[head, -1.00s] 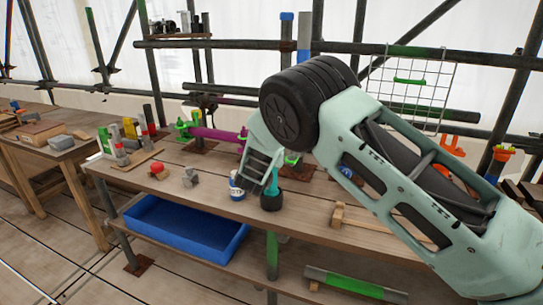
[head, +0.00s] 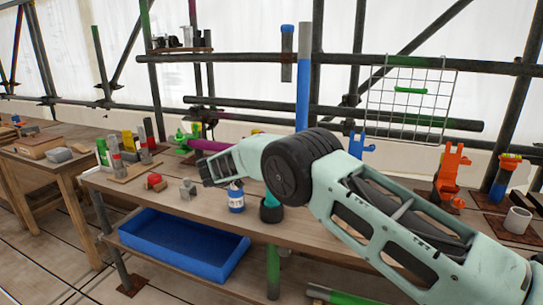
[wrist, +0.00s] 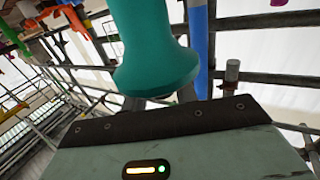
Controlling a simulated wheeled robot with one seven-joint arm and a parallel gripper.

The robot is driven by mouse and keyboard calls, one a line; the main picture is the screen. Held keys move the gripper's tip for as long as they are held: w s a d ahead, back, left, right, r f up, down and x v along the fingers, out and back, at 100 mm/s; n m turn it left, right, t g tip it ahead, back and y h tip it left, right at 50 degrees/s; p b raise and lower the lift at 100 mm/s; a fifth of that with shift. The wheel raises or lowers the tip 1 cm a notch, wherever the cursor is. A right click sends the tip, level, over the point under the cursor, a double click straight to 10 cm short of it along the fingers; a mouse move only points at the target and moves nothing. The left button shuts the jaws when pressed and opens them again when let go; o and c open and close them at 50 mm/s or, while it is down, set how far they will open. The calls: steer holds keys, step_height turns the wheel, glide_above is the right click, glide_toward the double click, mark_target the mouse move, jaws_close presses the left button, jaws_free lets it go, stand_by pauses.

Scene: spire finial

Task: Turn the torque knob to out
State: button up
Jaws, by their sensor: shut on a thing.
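A teal, flared, handle-like thing (wrist: 152,45) fills the upper middle of the wrist view. My gripper (wrist: 165,98) is shut on it, with the grey fingers mostly hidden behind its wide end. In the head view my gripper (head: 208,172) points left above the bench, and its fingertips and grip are not clear. Teal also shows in a black cup (head: 270,212) beside my arm, partly hidden. I cannot tell which part is the torque knob or read any setting on it.
The wooden bench (head: 340,238) carries a blue tub with a white label (head: 237,203), a red-topped thing (head: 154,181) and grey blocks (head: 187,189). An empty blue tray (head: 180,245) is below. Orange clamps (head: 452,170) and scaffold poles stand behind.

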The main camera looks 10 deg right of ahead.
steer(key=shift+r, duration=0.15)
steer(key=o, duration=0.9)
steer(key=shift+o, duration=0.2)
steer(key=shift+a, duration=0.1)
steer(key=b+v, duration=0.3)
steer(key=v, duration=1.4)
steer(key=shift+b, duration=0.3)
steer(key=shift+w+a, duration=0.1)
